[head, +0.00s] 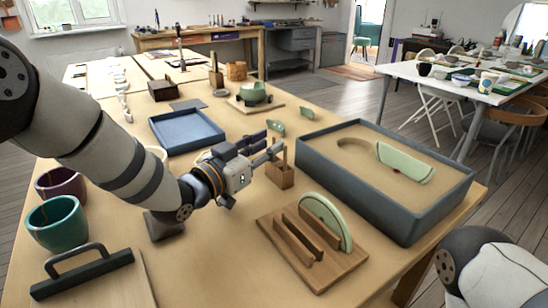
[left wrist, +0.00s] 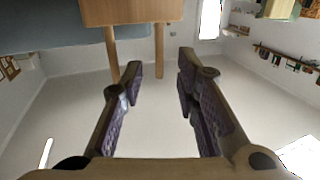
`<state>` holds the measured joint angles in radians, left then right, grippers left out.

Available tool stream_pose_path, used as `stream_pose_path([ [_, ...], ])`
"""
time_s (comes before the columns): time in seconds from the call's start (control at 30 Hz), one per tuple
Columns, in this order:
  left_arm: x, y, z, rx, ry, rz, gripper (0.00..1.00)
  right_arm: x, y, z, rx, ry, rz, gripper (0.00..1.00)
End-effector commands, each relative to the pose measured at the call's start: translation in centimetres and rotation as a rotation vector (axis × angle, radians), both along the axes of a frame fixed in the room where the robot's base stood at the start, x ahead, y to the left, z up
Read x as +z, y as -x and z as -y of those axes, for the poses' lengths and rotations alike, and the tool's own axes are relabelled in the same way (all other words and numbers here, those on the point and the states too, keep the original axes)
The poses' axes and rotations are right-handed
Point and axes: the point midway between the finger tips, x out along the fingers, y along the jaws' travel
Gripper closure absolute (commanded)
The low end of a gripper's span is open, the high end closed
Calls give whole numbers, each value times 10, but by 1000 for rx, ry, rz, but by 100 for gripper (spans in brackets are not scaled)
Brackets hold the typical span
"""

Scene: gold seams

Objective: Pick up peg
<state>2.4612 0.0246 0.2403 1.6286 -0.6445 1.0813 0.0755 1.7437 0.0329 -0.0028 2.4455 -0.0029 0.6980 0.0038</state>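A small wooden block (head: 279,176) stands on the table between the blue tray and the dark-walled sand tray. In the left wrist view, which looks upside down, the block (left wrist: 130,12) shows at the top with two thin wooden pegs. One peg (left wrist: 158,52) lies in line with the gap between my fingertips; the other peg (left wrist: 111,50) is left of the gap. My left gripper (head: 272,152) is level with the pegs, beside the block. It also shows in the left wrist view (left wrist: 158,72), open with nothing between its fingers. My right gripper is out of view.
A wooden rack (head: 290,250) with a pale green plate stands in front of the block. The sand tray (head: 440,205) is to the right, the blue tray (head: 185,130) behind left. Teal (head: 57,224) and purple (head: 62,187) cups stand at left.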

Motion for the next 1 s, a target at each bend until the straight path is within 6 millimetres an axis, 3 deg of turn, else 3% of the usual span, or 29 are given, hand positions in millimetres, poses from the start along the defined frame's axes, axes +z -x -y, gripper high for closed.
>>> stream_pose_path([
  [0.13, -3, -18, 15, -1, 0, -3, 71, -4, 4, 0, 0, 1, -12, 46],
  [0.37, 0, -22, 18, 0, 0, -1, 71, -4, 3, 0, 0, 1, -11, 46],
  [0.6, 0, -22, 17, 0, 0, -1, 100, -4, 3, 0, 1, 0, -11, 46],
  [0.9, 0, -22, 17, 0, 0, 0, 100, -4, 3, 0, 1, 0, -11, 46],
  [1.0, 8, -22, 17, 0, 0, 2, 100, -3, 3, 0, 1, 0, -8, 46],
])
